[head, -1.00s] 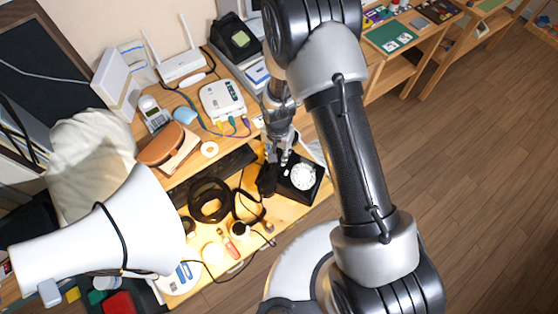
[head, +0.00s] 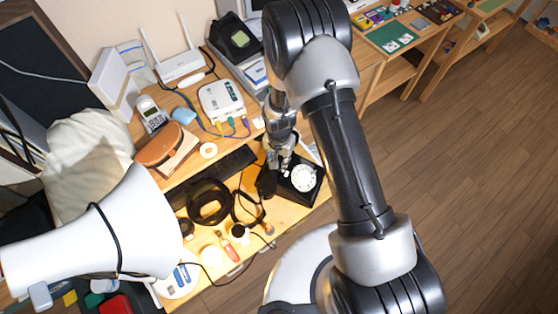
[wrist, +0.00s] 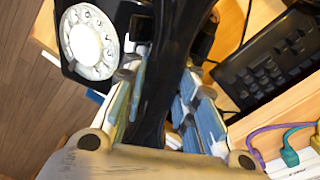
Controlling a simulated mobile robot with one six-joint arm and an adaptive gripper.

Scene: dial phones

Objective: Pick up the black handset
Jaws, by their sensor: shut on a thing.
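A black dial phone (head: 306,186) with a white round dial stands near the front edge of the desk; its dial side (wrist: 92,42) fills the upper left of the wrist view. The black handset (wrist: 168,75) runs lengthwise between my gripper's fingers in the wrist view. My gripper (wrist: 166,95) is shut on it, with blue pads on both sides. In the head view my gripper (head: 282,160) is at the phone's left side, and the dark handset (head: 266,184) shows partly below it. I cannot tell whether the handset is clear of the phone.
A black keyboard (head: 232,165) lies left of the phone, with a coiled black cable or headset (head: 209,202) in front. A white router (head: 182,66) stands behind. Open floor (head: 450,170) lies right.

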